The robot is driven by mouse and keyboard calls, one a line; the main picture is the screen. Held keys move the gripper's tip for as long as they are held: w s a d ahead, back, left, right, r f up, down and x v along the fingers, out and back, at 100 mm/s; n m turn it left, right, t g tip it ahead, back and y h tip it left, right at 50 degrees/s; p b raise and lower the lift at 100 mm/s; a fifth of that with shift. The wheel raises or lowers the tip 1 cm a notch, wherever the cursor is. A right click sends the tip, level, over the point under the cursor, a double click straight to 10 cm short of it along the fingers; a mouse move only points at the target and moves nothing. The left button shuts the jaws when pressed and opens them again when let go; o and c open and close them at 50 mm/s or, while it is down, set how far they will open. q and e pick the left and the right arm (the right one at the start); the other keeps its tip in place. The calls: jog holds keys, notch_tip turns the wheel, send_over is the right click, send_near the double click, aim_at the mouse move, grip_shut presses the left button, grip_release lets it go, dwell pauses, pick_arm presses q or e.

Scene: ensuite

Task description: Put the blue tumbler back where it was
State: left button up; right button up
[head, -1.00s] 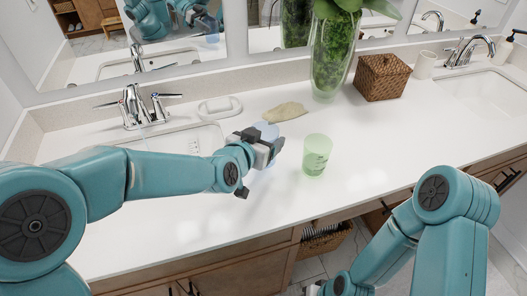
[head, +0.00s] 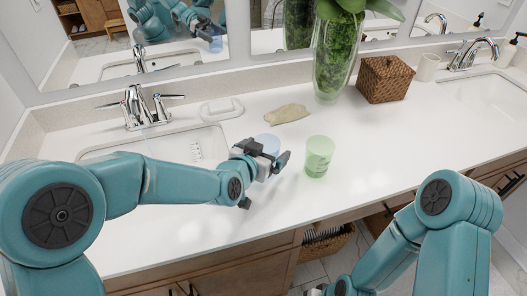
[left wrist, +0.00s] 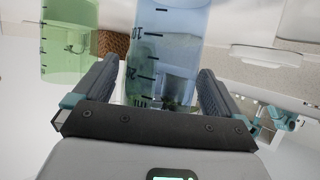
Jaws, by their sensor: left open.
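The blue tumbler (head: 268,141) is translucent and stands out behind my left gripper (head: 278,164) in the head view. The gripper hides its lower part. In the left wrist view the blue tumbler (left wrist: 165,45), with dark scale marks, is between the two open fingers of my left gripper (left wrist: 158,92), with gaps showing at both sides. I cannot tell whether its base rests on the counter. My right arm comes in at lower right. Its gripper is at most an edge at the bottom, and its jaws are hidden.
A green tumbler (head: 319,157) stands on the white counter (head: 365,170), close to the right of my left gripper. Behind are a tan stone-like piece (head: 287,114), a soap dish (head: 221,109), a plant vase (head: 333,65) and a wicker box (head: 384,80). A sink (head: 190,146) is at left.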

pick_arm(q)
jog(key=shift+r, duration=0.2)
jog(key=v, duration=1.2)
jog(key=shift+b, duration=0.45)
jog(key=shift+w+f, duration=0.1)
